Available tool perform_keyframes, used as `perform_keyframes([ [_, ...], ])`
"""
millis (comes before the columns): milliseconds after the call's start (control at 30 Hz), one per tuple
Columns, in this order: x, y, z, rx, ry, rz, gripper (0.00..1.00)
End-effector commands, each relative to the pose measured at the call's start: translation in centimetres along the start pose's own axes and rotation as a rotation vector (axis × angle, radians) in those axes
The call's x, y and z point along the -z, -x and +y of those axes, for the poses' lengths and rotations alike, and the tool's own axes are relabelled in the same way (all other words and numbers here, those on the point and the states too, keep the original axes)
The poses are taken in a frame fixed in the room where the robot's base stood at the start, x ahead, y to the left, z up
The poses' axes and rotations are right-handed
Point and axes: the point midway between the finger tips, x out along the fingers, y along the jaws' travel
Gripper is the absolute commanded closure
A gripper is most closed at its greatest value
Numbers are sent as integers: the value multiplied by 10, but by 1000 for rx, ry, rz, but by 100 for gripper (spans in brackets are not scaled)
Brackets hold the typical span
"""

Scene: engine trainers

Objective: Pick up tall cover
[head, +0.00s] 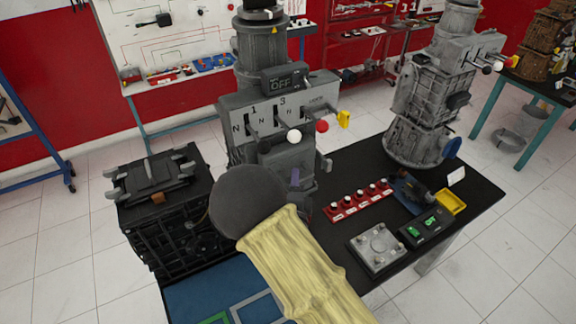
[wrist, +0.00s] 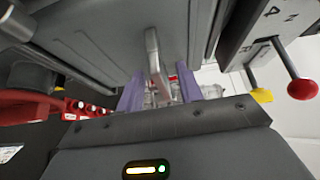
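The tall cover appears to be the grey box-like panel (head: 278,157) low on the front of the middle machine. In the wrist view a grey face (wrist: 100,45) fills the top, with a pale metal handle (wrist: 153,50) standing out from it. My gripper (wrist: 160,88) has two purple fingers, one on each side of the handle, with gaps showing. It is open, and I cannot tell whether either finger touches the handle. In the head view my arm hides much of my gripper (head: 295,180) and the cover's lower part.
Levers with a white knob (head: 294,136) and a red knob (head: 322,126) jut out close above. A red switch strip (head: 358,200), a grey plate (head: 379,248) and a yellow tray (head: 452,202) lie on the black table (head: 480,197). A black crate (head: 165,225) stands left.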

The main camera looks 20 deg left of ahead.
Motion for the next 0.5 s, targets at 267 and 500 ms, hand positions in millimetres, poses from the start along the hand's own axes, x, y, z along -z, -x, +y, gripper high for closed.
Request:
perform_keyframes([
  [267, 0, -14, 0, 0, 0, 0, 64],
  [500, 0, -14, 0, 0, 0, 0, 64],
])
